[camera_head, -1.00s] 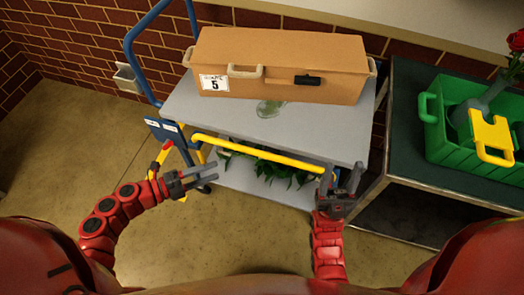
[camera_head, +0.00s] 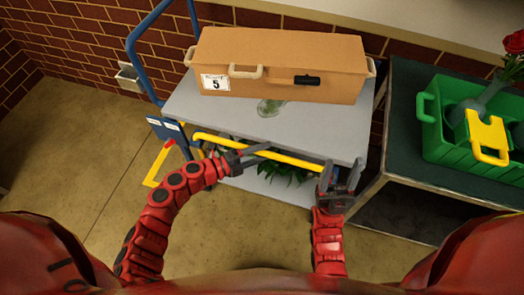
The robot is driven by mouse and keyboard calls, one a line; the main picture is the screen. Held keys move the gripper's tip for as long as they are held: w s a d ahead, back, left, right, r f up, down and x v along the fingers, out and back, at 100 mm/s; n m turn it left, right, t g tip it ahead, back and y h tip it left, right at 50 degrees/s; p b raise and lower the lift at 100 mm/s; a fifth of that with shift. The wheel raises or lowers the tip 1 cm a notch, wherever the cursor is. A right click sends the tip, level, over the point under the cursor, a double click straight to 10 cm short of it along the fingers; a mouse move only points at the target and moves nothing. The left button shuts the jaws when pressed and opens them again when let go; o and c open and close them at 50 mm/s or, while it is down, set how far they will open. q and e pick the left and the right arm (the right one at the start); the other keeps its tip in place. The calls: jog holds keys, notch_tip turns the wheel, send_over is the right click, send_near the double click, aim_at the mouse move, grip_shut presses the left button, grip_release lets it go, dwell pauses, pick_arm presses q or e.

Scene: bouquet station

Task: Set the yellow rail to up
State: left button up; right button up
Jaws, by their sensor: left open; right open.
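The yellow rail (camera_head: 222,140) runs along the front edge of the grey cart (camera_head: 330,125), just below its top shelf. It slopes down to the right in the picture. My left gripper (camera_head: 263,157) is open, and its fingers overlap the middle of the rail in the view. I cannot tell whether they touch it. My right gripper (camera_head: 342,172) is open at the rail's right end, with its left finger close to that end. Whether the rail lies between the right fingers is unclear.
A long cardboard box (camera_head: 280,60) marked 5 sits on the cart's top shelf. Green leaves (camera_head: 285,172) show on the lower shelf. A dark table (camera_head: 405,100) with a green crate (camera_head: 435,140) stands at right. A yellow bar (camera_head: 158,165) with a red tip is at left.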

pick_arm(q)
grip_shut()
dwell(0.3)
dwell(1.2)
